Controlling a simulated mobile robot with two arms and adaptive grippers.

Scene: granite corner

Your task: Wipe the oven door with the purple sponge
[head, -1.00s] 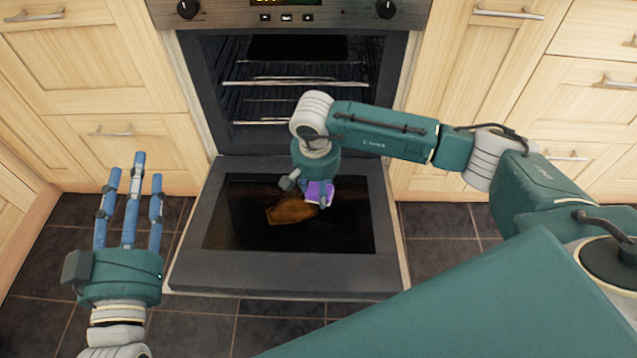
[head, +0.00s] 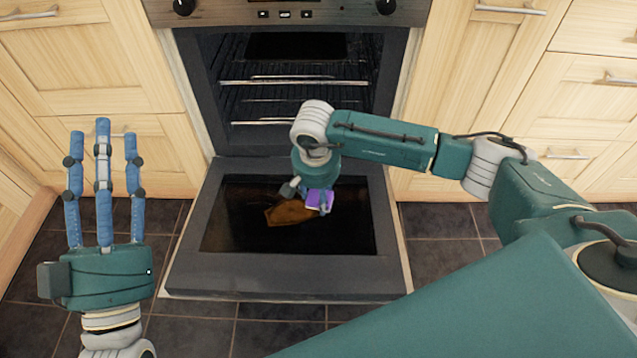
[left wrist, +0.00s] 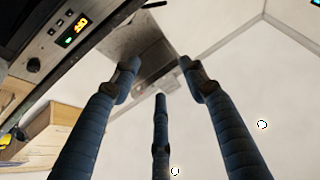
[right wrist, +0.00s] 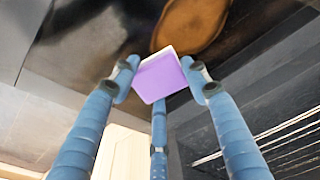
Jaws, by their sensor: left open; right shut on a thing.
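The oven door (head: 290,275) is folded down flat in front of the open oven, its dark glass facing up. A brown stain (head: 289,213) lies on the glass; it also shows in the right wrist view (right wrist: 190,22). My right gripper (head: 322,206) is shut on the purple sponge (head: 319,199) over the glass, just right of the stain. In the right wrist view the sponge (right wrist: 160,80) sits between the fingers, close to the glass; contact is hard to tell. My left gripper (head: 103,150) is open and empty, left of the door, fingers spread.
The oven cavity (head: 300,90) with wire racks is open behind the door. Wooden cupboards and drawers (head: 75,55) with metal handles stand on both sides. Dark floor tiles (head: 440,240) are clear around the door.

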